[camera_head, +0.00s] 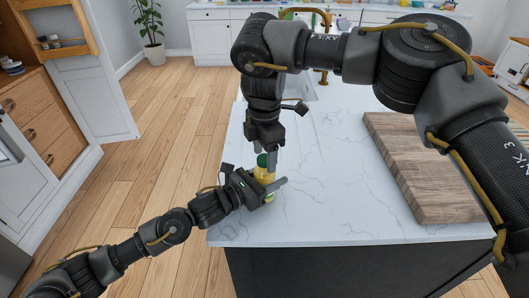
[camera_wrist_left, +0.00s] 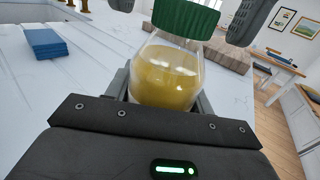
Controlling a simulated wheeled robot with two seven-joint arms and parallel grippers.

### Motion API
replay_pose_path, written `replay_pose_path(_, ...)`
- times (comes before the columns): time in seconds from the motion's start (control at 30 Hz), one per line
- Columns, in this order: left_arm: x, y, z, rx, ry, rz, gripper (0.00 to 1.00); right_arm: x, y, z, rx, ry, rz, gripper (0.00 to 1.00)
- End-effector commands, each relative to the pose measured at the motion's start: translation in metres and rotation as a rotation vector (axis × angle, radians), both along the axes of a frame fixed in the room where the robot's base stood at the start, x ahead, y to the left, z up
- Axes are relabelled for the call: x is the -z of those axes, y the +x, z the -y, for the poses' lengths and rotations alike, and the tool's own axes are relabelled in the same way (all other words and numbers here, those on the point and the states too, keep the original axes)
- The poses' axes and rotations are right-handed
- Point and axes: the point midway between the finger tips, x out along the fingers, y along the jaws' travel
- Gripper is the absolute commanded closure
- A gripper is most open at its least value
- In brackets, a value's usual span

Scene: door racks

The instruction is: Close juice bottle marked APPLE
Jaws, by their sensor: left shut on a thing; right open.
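The juice bottle (camera_head: 264,172) has yellow contents and a green cap (camera_head: 262,160). It stands near the left edge of the white counter, partly hidden by my grippers. My left gripper (camera_head: 266,184) is shut around its body. In the left wrist view, the bottle (camera_wrist_left: 167,76) is between the fingers, and the green cap (camera_wrist_left: 186,15) is at its neck, cut off by the top edge. How tightly the cap sits cannot be told. My right gripper (camera_head: 267,146) is open, pointing down at the cap, its fingers on either side of it. No APPLE marking is readable.
The white marble counter (camera_head: 325,205) is clear around the bottle. A wooden board (camera_head: 425,165) lies on the right. A sink with a brass tap (camera_head: 328,18) is at the back. A blue stack (camera_wrist_left: 43,43) shows in the left wrist view.

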Motion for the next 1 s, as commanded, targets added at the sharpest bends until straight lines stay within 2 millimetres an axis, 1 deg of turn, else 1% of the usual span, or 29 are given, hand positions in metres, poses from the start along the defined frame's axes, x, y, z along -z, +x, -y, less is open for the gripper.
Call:
replay_pose_path(0.17, -0.001, 0.001, 0.000, -0.002, -0.002, 0.001, 1.00, -0.002, 0.000, 0.000, -0.002, 0.000, 0.000, 0.40)
replay_pose_path(0.27, -0.001, 0.001, -0.001, -0.002, -0.002, 0.001, 1.00, -0.012, 0.000, 0.000, -0.002, 0.000, 0.001, 0.40)
replay_pose_path(0.37, -0.001, 0.001, -0.001, -0.002, -0.002, 0.001, 1.00, -0.028, 0.000, 0.000, -0.001, 0.000, 0.004, 0.40)
replay_pose_path(0.6, -0.001, 0.001, -0.001, -0.002, -0.001, 0.001, 1.00, -0.078, 0.000, 0.000, 0.001, -0.001, 0.005, 0.40)
replay_pose_path(0.7, -0.001, 0.001, -0.001, -0.002, -0.002, 0.001, 1.00, -0.095, 0.000, 0.000, 0.001, -0.001, 0.004, 0.40)
replay_pose_path(0.83, -0.001, 0.001, -0.001, -0.002, -0.002, 0.001, 1.00, -0.110, 0.000, 0.000, 0.001, -0.001, 0.002, 0.40)
replay_pose_path(1.0, -0.001, 0.001, -0.001, -0.002, -0.002, 0.001, 1.00, -0.119, 0.000, 0.000, -0.001, 0.000, 0.000, 0.40)
